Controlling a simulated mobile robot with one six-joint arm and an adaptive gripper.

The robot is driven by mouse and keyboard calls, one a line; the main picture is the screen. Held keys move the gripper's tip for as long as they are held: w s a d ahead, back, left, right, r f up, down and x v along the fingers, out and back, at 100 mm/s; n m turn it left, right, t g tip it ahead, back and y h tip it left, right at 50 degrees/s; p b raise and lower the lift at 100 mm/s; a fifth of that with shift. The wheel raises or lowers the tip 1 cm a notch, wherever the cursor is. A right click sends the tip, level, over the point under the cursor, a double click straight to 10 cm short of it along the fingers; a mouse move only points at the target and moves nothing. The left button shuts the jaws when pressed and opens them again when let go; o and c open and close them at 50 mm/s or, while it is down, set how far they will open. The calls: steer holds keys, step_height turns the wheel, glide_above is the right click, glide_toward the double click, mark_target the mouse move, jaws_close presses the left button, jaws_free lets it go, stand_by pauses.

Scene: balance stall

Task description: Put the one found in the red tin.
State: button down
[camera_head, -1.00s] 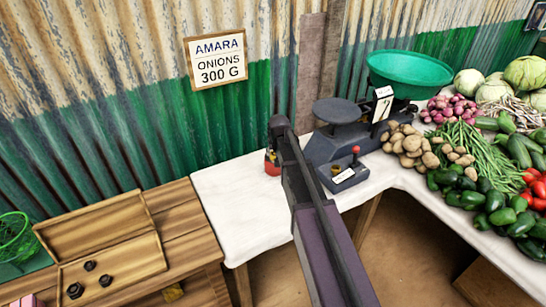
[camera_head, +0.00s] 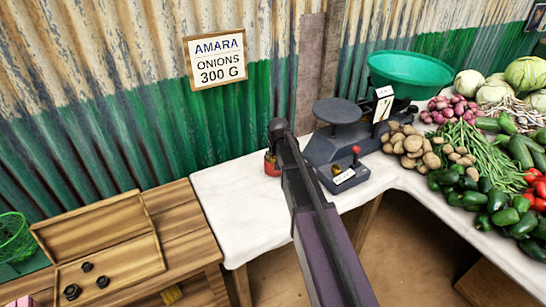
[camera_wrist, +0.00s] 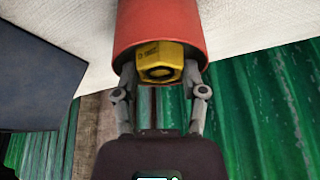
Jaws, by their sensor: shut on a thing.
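The red tin (camera_head: 272,165) stands on the white cloth at the left of the balance, partly hidden by my arm. In the wrist view the red tin (camera_wrist: 155,18) fills the top middle, with its mouth toward my gripper (camera_wrist: 160,78). My gripper is shut on a yellow brass hexagonal weight (camera_wrist: 160,53), one finger on each side. The weight is at the tin's mouth, inside its outline; I cannot tell how deep it sits.
The dark balance (camera_head: 330,145) with a green pan (camera_head: 408,72) stands just right of the tin. An open wooden box (camera_head: 140,262) with black weights lies at lower left. Vegetables pile up at right. The cloth's left part (camera_head: 225,205) is clear.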

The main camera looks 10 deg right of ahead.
steer(key=shift+c, duration=0.7)
jaws_free()
steer(key=shift+r, duration=0.25)
steer(key=shift+s+r+p, duration=0.1)
steer(key=shift+r+p, duration=0.6)
steer(key=shift+p, duration=0.25)
steer(key=p+v, duration=1)
steer(key=v, duration=0.1)
steer(key=shift+s+r, duration=0.1)
steer(key=shift+r, duration=0.05)
steer(key=shift+s, duration=0.1)
steer(key=s+f+n+g, duration=0.1)
steer(key=s+g, duration=0.3)
steer(key=s, duration=1.9)
steer(key=shift+s+a+f+g, duration=0.25)
steer(key=shift+s+a+g, duration=0.05)
steer(key=shift+s, duration=0.1)
